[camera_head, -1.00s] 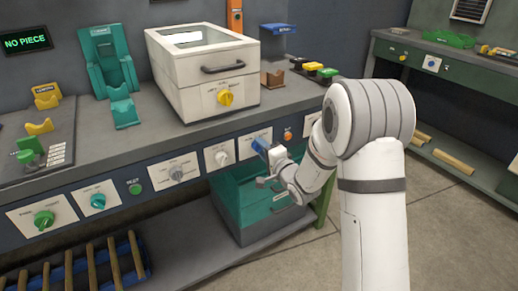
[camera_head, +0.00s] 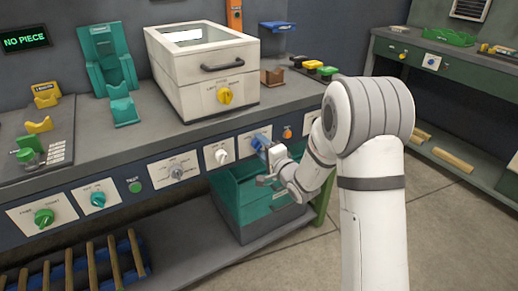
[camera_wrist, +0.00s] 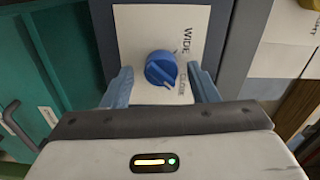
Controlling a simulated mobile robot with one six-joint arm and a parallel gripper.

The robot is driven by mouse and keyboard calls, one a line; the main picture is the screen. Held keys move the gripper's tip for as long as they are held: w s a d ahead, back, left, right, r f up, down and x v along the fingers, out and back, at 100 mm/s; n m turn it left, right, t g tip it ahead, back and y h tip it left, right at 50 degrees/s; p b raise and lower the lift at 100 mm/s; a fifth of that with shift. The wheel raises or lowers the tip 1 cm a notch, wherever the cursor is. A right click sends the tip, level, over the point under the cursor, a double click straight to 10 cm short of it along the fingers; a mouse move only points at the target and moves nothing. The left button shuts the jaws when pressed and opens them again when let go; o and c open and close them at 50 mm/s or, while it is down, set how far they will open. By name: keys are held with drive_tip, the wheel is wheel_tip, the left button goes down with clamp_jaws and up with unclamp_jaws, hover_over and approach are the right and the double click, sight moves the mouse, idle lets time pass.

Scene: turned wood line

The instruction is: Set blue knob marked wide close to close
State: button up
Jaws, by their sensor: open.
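The blue knob (camera_wrist: 160,68) sits on a white plate (camera_wrist: 135,25) marked WIDE and CLOSE in the wrist view. A ridge runs slantwise across its face; I cannot tell for sure which mark it points to. My gripper (camera_wrist: 160,72) is open, with one blue finger on each side of the knob and a gap on both sides. I cannot tell how far the fingertips are from the plate.
A white knob (camera_head: 221,156) is left of my gripper and an orange button (camera_head: 287,134) right of it on the same panel. A teal bin (camera_head: 235,205) stands below my gripper. The bench top (camera_head: 180,140) is above the panel.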

drive_tip(key=v, duration=0.7)
drive_tip(key=shift+s+d+p, duration=0.25)
drive_tip(key=shift+s+p, duration=0.1)
drive_tip(key=shift+p, duration=0.1)
drive_tip(key=s+d+r+n+g+h+p, duration=0.2)
drive_tip(key=s+d+r+h+p, duration=0.1)
drive_tip(key=d+r+h+p, duration=0.25)
drive_tip(key=s+d+r+n+g+h+p, duration=0.25)
drive_tip(key=d+r+p, duration=0.3)
drive_tip(key=r, duration=0.35)
drive_tip(key=s+d+r+n+g+h+p, duration=0.1)
drive_tip(key=s+r+g+p, duration=0.3)
drive_tip(key=s, duration=0.7)
drive_tip(key=s+d+r+n+g+h+p, duration=0.1)
drive_tip(key=s+r+n+g+p, duration=0.3)
drive_tip(key=s+r, duration=0.3)
drive_tip(key=s+p, duration=0.1)
drive_tip(key=s, duration=0.4)
drive_tip(key=shift+s+d+p, duration=0.15)
drive_tip(key=shift+s+p, duration=0.15)
drive_tip(key=shift+n, duration=0.25)
